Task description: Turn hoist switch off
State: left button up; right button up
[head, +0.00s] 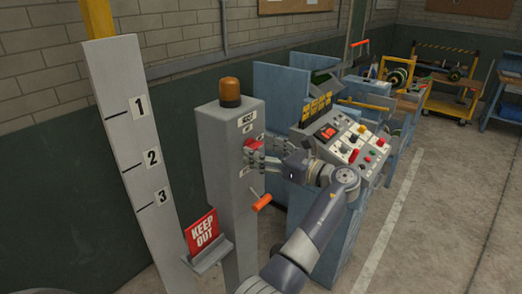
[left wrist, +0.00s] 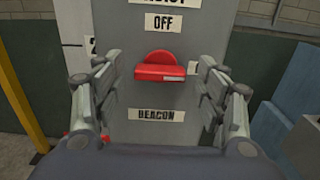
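The red hoist switch (left wrist: 165,72) sits on the front of a grey post (head: 222,160); its bar lies roughly level in the left wrist view. An OFF label (left wrist: 163,23) is above it and a BEACON label (left wrist: 156,115) is below it. The switch also shows in the head view (head: 252,143). My left gripper (head: 256,157) is at the post, in front of the switch. Its fingers are open, one on each side of the switch, with gaps between. My right gripper is not in view.
An amber beacon (head: 230,92) tops the post. An orange-handled crank (head: 262,202) and a red KEEP OUT sign (head: 201,232) are lower on it. A control console (head: 345,140) stands right of the post, near my arm. Open floor (head: 450,220) lies at the right.

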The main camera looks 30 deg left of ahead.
pick_arm(q)
jog(key=shift+a, duration=0.1)
jog(key=c, duration=0.8)
jog(key=shift+c, duration=0.2)
